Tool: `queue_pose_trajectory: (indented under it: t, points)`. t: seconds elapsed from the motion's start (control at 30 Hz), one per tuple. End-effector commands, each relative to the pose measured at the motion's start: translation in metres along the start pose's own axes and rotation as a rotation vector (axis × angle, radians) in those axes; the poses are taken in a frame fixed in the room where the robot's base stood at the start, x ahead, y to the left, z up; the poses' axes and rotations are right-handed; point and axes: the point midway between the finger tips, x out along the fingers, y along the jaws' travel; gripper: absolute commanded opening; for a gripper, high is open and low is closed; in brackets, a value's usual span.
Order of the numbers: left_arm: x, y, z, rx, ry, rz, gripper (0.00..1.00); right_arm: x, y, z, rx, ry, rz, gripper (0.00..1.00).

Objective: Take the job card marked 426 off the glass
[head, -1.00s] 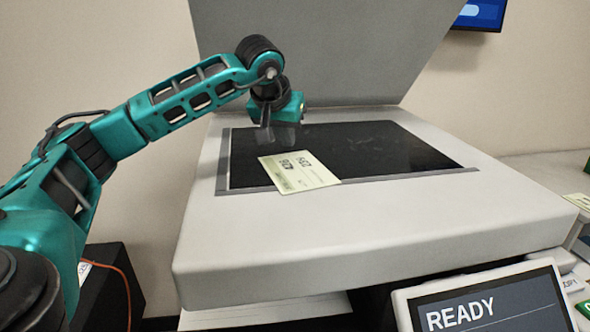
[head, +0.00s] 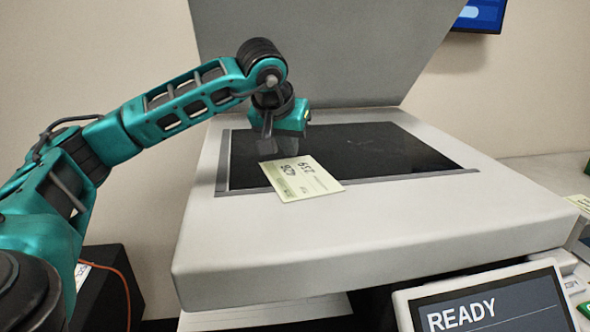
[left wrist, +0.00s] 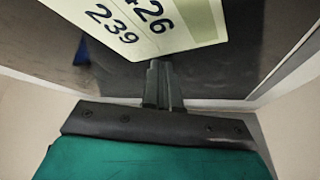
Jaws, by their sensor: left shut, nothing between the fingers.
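The job card (head: 302,178), pale yellow-green and marked 426 and 239, lies on the dark scanner glass (head: 375,145). Its near end overlaps the front rim of the glass. In the left wrist view the card (left wrist: 150,25) fills the top middle, with 426 and 239 readable. My left gripper (head: 266,152) points down at the card's far-left corner. Its fingers (left wrist: 160,68) are together and empty, with the tips close to the card's edge. I cannot tell whether they touch or press on it. My right gripper is not in view.
The scanner's grey lid (head: 320,50) stands open behind the glass. The broad pale front ledge (head: 370,225) is clear. A screen reading READY (head: 490,305) stands at the lower right. A black box (head: 110,285) with an orange cable is at the lower left.

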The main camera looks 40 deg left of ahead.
Motion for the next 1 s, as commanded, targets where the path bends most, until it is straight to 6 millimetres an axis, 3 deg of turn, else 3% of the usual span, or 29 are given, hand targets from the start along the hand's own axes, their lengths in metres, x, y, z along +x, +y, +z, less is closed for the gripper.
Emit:
queue_pose_trajectory:
  t: [1.0]
  points:
    - [-0.025, 0.026, 0.038, 0.003, -0.002, -0.001, 0.0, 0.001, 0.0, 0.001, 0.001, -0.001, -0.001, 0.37]
